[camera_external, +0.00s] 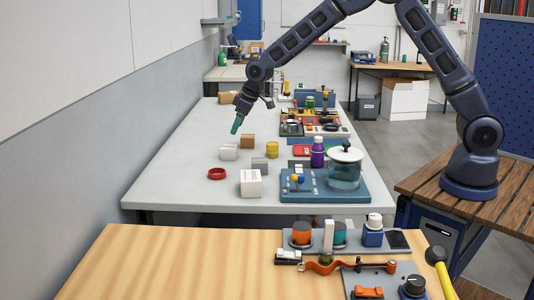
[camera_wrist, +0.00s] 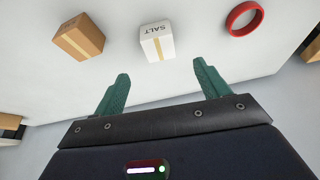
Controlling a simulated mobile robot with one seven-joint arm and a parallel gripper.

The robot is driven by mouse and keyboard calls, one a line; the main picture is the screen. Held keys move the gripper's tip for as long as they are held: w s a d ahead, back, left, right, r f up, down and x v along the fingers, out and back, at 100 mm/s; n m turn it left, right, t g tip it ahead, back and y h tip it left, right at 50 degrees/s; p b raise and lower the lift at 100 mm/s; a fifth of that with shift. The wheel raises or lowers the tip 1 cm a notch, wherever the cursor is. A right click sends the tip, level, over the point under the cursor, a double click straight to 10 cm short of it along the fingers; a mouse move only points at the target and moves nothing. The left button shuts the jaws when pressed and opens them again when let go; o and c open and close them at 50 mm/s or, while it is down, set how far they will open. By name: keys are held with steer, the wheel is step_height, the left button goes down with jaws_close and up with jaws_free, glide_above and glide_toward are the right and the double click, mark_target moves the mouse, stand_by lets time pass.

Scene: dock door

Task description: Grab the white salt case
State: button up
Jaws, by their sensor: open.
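The white salt case (camera_wrist: 157,41) is a small box with a tan stripe and the word SALT, upside down in the wrist view. In the external view the small white box (camera_external: 228,152) beside the brown box appears to be the same case, resting on the grey table. My gripper (camera_wrist: 160,82) is open, its two green fingers apart with nothing between them. The case lies ahead of the fingertips, roughly centred between them and not touching. In the external view my gripper (camera_external: 237,126) is above the table, behind the case.
A brown box (camera_wrist: 79,37) and a red ring (camera_wrist: 244,18) lie on either side of the case. A larger white box (camera_external: 251,183), a grey block (camera_external: 259,164) and yellow discs (camera_external: 272,149) stand nearby. A blue tray (camera_external: 320,190) holds a glass pot (camera_external: 345,170). The table's left side is clear.

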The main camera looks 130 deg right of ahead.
mark_target(229, 147)
steer(key=x, duration=1)
steer(key=shift+f, duration=0.4)
steer(key=c, duration=1.1)
steer(key=shift+c, duration=0.2)
